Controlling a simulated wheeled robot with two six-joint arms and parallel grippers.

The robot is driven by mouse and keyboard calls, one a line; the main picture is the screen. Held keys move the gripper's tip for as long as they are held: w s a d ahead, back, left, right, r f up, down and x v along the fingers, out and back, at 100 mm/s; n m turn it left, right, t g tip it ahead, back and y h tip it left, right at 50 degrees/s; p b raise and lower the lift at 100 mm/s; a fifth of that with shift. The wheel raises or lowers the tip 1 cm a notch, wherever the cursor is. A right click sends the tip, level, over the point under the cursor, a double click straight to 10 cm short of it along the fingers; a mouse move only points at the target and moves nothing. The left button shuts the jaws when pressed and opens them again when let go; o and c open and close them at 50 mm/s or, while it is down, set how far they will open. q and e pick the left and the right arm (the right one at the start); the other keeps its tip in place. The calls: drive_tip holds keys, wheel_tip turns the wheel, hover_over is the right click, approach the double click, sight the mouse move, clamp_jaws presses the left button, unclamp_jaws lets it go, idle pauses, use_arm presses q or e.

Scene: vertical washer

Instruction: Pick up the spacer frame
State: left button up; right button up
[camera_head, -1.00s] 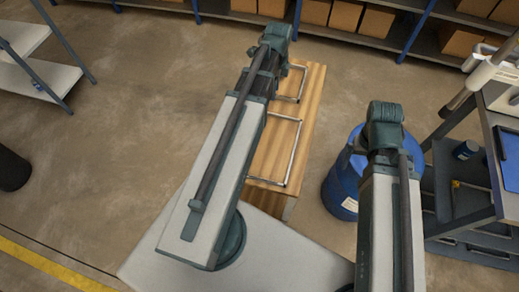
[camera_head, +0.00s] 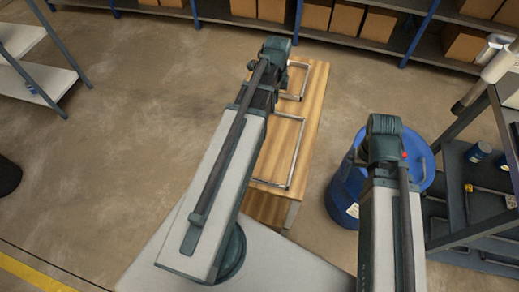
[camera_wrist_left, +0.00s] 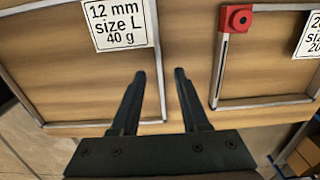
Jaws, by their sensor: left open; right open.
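Two thin metal spacer frames lie on the wooden table (camera_head: 309,112) in the head view: a larger near one (camera_head: 297,152) and a far one (camera_head: 306,80), both partly hidden by my left arm. In the left wrist view, a frame (camera_wrist_left: 158,90) with a label reading "12 mm size L 40 g" is at left. Another frame (camera_wrist_left: 217,75) with a red corner block is at right. My left gripper (camera_wrist_left: 160,73) is open and empty. The left frame's right bar shows between its fingers; I cannot tell the height gap.
A blue drum (camera_head: 346,190) stands right of the table, close to my right arm. A dark cart (camera_head: 475,185) is at far right. Shelves with cardboard boxes (camera_head: 345,20) line the back. Open floor (camera_head: 130,130) lies left of the table.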

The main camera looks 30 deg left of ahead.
use_arm(q)
wheel_tip(320, 180, down, 3)
drive_tip(key=shift+f+b, duration=0.1)
drive_tip(key=shift+b, duration=1.05)
clamp_jaws()
